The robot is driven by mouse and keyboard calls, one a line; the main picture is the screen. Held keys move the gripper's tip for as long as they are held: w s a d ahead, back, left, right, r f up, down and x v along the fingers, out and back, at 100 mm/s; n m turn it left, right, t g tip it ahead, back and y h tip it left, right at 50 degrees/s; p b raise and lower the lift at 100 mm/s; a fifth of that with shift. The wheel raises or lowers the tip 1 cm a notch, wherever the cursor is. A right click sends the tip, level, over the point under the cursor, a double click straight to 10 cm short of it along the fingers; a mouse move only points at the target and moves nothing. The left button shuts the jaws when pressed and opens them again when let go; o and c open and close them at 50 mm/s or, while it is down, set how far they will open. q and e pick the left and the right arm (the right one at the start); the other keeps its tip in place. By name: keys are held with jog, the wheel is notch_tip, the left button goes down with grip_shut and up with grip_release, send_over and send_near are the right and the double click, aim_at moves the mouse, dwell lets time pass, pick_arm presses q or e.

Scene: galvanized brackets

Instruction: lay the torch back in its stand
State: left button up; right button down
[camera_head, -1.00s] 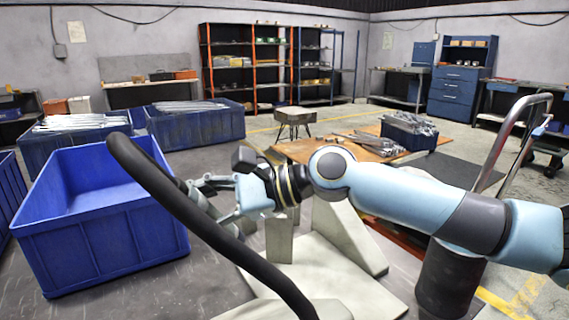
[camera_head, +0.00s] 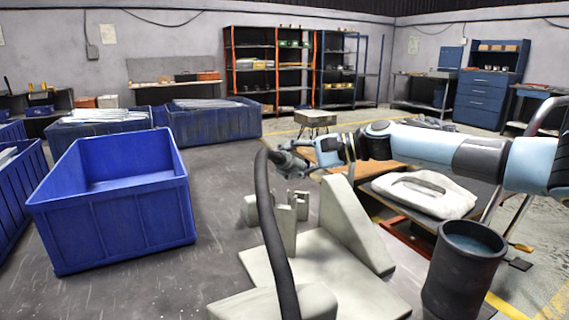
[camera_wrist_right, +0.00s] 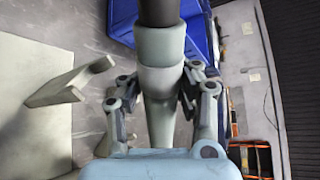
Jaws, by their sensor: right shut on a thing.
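My right gripper (camera_head: 283,160) is shut on the torch, beyond and above the stand in the head view. In the right wrist view the torch (camera_wrist_right: 160,52) is a grey-green cylinder with a black hose end, lying between the fingers of the gripper (camera_wrist_right: 160,92). Its thick black hose (camera_head: 268,220) hangs down across the head view. The stand (camera_head: 283,230) has pale grey-green uprights on a flat plate with a slanted side brace. Part of it also shows at the left of the wrist view (camera_wrist_right: 70,84). The torch is clear of the uprights. My left gripper is out of view.
An open blue crate (camera_head: 125,220) stands left of the stand. A dark cylindrical pot (camera_head: 463,275) stands at the front right. A pale lumpy thing (camera_head: 425,195) lies on a table behind it.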

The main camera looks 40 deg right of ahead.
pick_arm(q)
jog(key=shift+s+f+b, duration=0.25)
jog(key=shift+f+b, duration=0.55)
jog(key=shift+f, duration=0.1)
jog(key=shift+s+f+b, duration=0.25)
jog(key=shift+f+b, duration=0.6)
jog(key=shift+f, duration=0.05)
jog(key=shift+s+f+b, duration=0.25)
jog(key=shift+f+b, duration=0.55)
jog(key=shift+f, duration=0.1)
pick_arm(e)
notch_tip(320, 180, down, 8)
jog(key=shift+r, duration=0.15)
jog(key=c, duration=0.8)
grip_release()
jog(key=shift+a, duration=0.1)
jog(key=shift+c, duration=0.2)
jog(key=v, duration=0.7)
jog(key=shift+d, duration=0.25)
jog(key=shift+s+r, duration=0.1)
